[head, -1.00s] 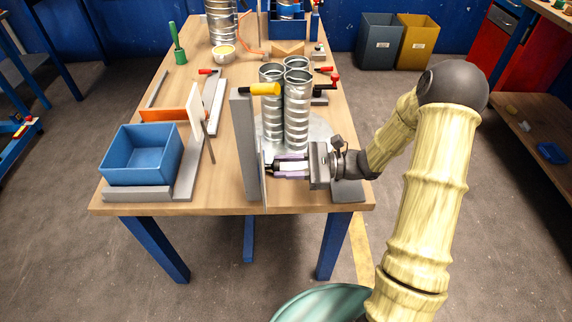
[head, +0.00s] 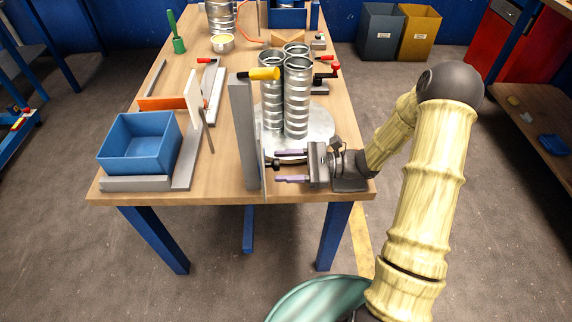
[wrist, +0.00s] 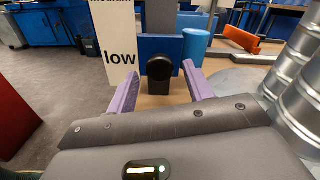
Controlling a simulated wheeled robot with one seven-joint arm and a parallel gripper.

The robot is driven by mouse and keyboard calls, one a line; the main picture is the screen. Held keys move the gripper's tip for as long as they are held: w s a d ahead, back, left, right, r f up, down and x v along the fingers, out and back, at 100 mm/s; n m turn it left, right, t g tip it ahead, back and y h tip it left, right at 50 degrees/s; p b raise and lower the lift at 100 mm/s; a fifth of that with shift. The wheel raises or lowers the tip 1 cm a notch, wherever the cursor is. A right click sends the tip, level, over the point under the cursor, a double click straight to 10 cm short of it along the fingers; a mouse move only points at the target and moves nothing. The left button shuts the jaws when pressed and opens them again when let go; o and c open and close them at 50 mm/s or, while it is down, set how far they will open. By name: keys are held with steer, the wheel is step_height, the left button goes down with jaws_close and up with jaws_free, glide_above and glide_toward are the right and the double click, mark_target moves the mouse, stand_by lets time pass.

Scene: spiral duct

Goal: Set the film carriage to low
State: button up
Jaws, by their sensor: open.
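The film carriage shows as a black round knob (wrist: 159,68) in the wrist view, beside the word "low" on a white label plate (wrist: 115,45). "medium" is printed higher on the plate. In the head view the dark knob (head: 273,162) is small, at the lower part of the grey upright post (head: 244,140). The plate is nearly edge-on there. My gripper (head: 292,166) is open, its purple fingers spread above and below the knob's level. In the wrist view my gripper (wrist: 160,70) has one finger on each side of the knob; contact is not visible.
Metal spiral ducts (head: 297,98) stand on a round plate (head: 320,135) just behind my gripper. A yellow handle (head: 263,74) sticks out from the post's top. A blue bin (head: 140,165) stands at the table's left front. Clear floor lies before the table.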

steer(key=d, duration=0.5)
steer(key=d+p, duration=0.1)
steer(key=d, duration=1.1)
steer(key=shift+s+d+p, duration=0.2)
steer(key=shift+s+p, duration=0.1)
steer(key=shift+p, duration=0.1)
steer(key=shift+a, duration=0.1)
steer(key=shift+s+a+g, duration=0.25)
steer(key=shift+g, duration=0.05)
steer(key=s+a+n+g+h, duration=0.2)
steer(key=s+a+n+h, duration=0.3)
steer(key=s+n+h, duration=0.8)
step_height(320, 180, up, 29)
steer(key=w+n+t+h+p, duration=0.2)
steer(key=t+h+p, duration=0.2)
steer(key=p, duration=2)
steer(key=shift+f+t+h, duration=0.2)
steer(key=shift+t+h, duration=0.1)
steer(key=shift+h, duration=0.2)
